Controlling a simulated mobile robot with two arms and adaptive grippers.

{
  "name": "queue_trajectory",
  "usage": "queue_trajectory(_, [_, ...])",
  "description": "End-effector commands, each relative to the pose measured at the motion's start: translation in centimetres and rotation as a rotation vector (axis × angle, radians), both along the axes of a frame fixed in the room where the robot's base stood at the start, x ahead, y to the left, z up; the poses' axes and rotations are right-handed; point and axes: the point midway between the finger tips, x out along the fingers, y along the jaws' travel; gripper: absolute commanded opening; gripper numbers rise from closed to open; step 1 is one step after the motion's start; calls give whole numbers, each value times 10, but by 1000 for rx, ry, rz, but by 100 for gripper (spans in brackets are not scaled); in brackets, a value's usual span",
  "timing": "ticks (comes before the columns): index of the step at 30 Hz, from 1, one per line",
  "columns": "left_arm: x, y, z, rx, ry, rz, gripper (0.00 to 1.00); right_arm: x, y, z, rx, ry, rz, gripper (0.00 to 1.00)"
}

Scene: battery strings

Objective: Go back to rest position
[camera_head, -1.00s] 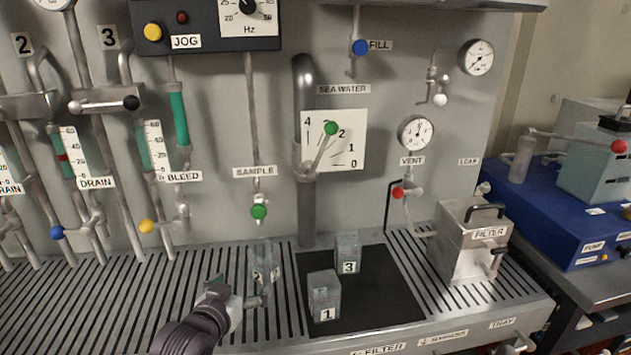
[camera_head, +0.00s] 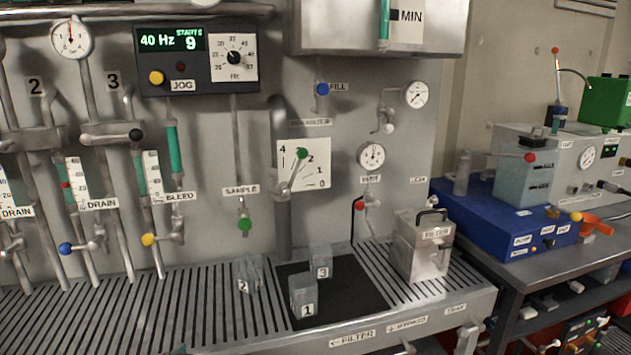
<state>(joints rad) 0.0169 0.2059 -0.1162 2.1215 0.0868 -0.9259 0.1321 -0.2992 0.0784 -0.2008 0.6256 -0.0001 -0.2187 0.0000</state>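Neither of my grippers shows in the current head view. Clear sample container 2 (camera_head: 249,272) stands on the slatted tray, just left of the black mat (camera_head: 352,295). Clear container 1 (camera_head: 304,293) stands on the front left part of the mat. Clear container 3 (camera_head: 320,260) stands behind it near the mat's back edge. No gripper or arm is near the containers in this view.
The slatted tray (camera_head: 120,318) is clear on its left. The metal filter box (camera_head: 422,245) stands at its right end. A panel of pipes, valves and a control box (camera_head: 196,57) rises behind. A blue pump unit (camera_head: 508,215) sits on a bench at right.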

Motion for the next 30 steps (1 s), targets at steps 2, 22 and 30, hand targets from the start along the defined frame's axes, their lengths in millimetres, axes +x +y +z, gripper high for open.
queue_trajectory(2, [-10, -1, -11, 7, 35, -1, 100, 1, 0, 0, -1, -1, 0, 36])
queue_trajectory(22, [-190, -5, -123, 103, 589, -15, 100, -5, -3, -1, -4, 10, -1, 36])
queue_trajectory(30, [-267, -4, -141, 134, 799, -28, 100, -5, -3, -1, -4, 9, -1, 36])
